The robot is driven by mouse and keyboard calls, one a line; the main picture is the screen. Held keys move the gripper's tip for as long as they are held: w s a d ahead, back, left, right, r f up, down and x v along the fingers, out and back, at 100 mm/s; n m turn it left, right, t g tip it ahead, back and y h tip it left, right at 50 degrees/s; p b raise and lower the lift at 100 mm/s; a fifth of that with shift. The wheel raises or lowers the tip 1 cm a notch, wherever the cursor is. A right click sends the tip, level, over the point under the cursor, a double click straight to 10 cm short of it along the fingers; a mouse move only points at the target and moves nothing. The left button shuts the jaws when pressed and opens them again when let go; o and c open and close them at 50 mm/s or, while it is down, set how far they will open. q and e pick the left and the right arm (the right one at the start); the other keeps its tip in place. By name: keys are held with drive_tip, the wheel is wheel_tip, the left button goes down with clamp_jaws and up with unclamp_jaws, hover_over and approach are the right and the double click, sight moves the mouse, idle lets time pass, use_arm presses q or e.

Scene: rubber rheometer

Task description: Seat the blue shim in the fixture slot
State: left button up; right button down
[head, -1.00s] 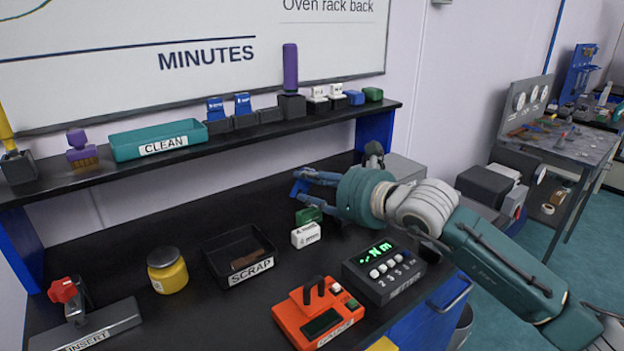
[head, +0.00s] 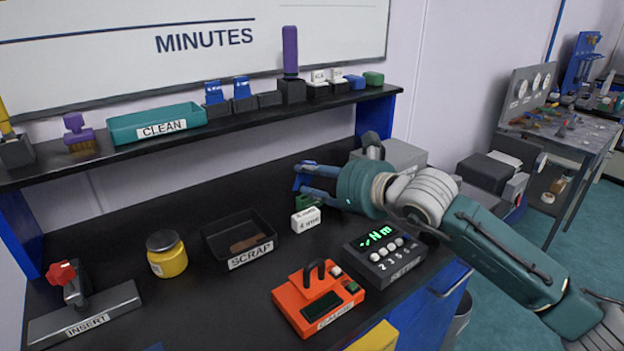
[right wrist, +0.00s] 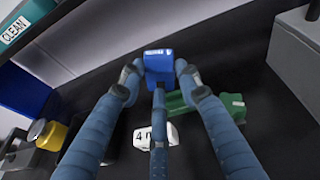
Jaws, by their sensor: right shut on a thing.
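My right gripper (head: 304,182) reaches in from the right over the rear of the bench. Its fingers are closed around a blue block, which looks like the blue shim (head: 299,182). In the right wrist view the blue shim (right wrist: 158,62) sits between the fingertips, with a white-marked label on its face. It cannot be told whether the shim touches the bench. The fixture marked INSERT (head: 115,309), a grey bar with a red knob (head: 62,273), stands at the front left, well apart from the gripper. Its slot cannot be made out. My left gripper is not visible.
A green block (head: 308,202) and a white block (head: 306,220) lie close below the right fingers. A SCRAP tray (head: 213,245), yellow jar (head: 167,255), orange device (head: 318,300) and black meter (head: 384,252) stand around the bench. The shelf (head: 190,139) runs along the back.

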drive_tip(key=shift+d+n+h+b, duration=0.3)
drive_tip(key=shift+d+n+b, duration=0.1)
drive_tip(key=shift+n, duration=0.6)
drive_tip(key=shift+s+d+n+b, duration=0.15)
drive_tip(key=shift+n+b, duration=0.15)
drive_tip(key=shift+n, duration=0.2)
drive_tip(key=shift+n+h, duration=0.3)
drive_tip(key=shift+h, duration=0.1)
use_arm(q)
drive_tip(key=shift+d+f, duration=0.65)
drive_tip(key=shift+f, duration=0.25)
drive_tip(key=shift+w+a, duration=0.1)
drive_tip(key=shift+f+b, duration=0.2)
drive_tip(key=shift+b, duration=0.1)
use_arm(e)
drive_tip(key=shift+a, duration=0.2)
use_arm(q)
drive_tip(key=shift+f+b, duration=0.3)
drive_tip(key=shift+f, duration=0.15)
